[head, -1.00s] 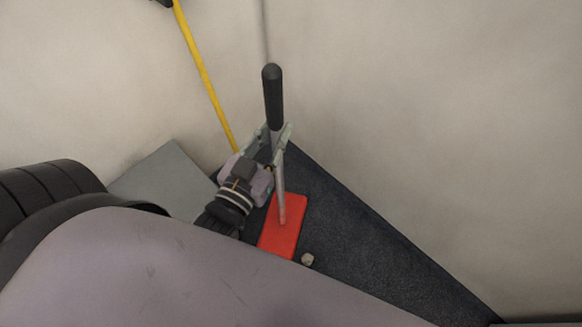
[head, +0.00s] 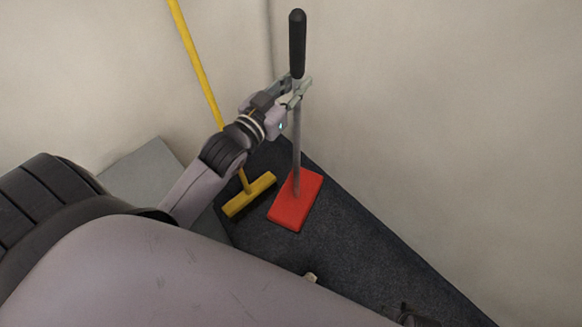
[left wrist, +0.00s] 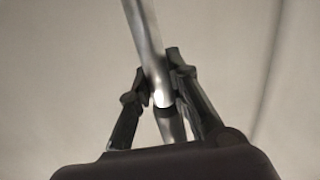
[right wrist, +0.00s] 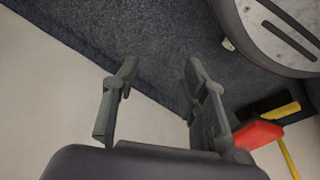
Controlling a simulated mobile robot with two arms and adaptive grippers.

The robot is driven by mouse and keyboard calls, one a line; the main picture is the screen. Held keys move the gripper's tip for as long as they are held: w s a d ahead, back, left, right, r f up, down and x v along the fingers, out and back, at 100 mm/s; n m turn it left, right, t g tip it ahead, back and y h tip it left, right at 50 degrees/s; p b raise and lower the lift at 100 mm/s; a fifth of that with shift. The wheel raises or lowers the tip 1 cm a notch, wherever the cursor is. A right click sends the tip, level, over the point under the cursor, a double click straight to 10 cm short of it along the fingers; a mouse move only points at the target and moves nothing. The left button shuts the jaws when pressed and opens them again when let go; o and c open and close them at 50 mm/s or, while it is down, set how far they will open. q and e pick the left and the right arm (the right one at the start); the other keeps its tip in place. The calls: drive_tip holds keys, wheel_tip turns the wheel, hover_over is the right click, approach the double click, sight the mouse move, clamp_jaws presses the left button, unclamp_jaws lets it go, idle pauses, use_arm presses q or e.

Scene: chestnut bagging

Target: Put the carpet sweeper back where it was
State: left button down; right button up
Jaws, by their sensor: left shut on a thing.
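The carpet sweeper has a red flat head (head: 295,201), a grey metal pole (head: 297,140) and a black grip (head: 297,42). It stands nearly upright in the corner, its head at the dark carpet. My left gripper (head: 300,90) is shut on the pole just below the black grip. The left wrist view shows the pole (left wrist: 148,50) between the fingers (left wrist: 158,88). My right gripper (right wrist: 155,90) is open and empty in the right wrist view, above the carpet's edge. The red head (right wrist: 258,134) also shows there at the lower right. Whether the head touches the floor is unclear.
A yellow broom (head: 250,194) leans in the corner just left of the sweeper. Pale walls meet behind them. A grey flat surface (head: 150,170) lies at left.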

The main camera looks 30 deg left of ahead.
use_arm(q)
drive_tip(key=w+a+f+b, duration=0.1)
drive_tip(key=w+a+b, duration=0.3)
drive_tip(key=w+b, duration=0.1)
use_arm(e)
wheel_tip(320, 180, up, 15)
drive_tip(key=t+b, duration=0.1)
drive_tip(key=b, duration=0.1)
use_arm(q)
wheel_tip(320, 180, down, 20)
drive_tip(key=b, duration=0.4)
drive_tip(key=shift+w+r, duration=0.15)
drive_tip(key=shift+w, duration=0.05)
use_arm(e)
drive_tip(key=w+a+r+t+y, duration=0.1)
drive_tip(key=w+t, duration=0.4)
drive_tip(key=w, duration=0.5)
drive_tip(key=shift+a+r+t, duration=0.3)
drive_tip(key=shift+a+r, duration=0.25)
drive_tip(key=shift+a, duration=0.4)
use_arm(q)
drive_tip(key=shift+a, duration=0.1)
use_arm(e)
drive_tip(key=shift+w, duration=0.15)
use_arm(q)
drive_tip(key=c, duration=1.9)
unclamp_jaws()
drive_tip(key=shift+f, duration=0.3)
drive_tip(key=o, duration=0.4)
drive_tip(key=shift+s, duration=0.1)
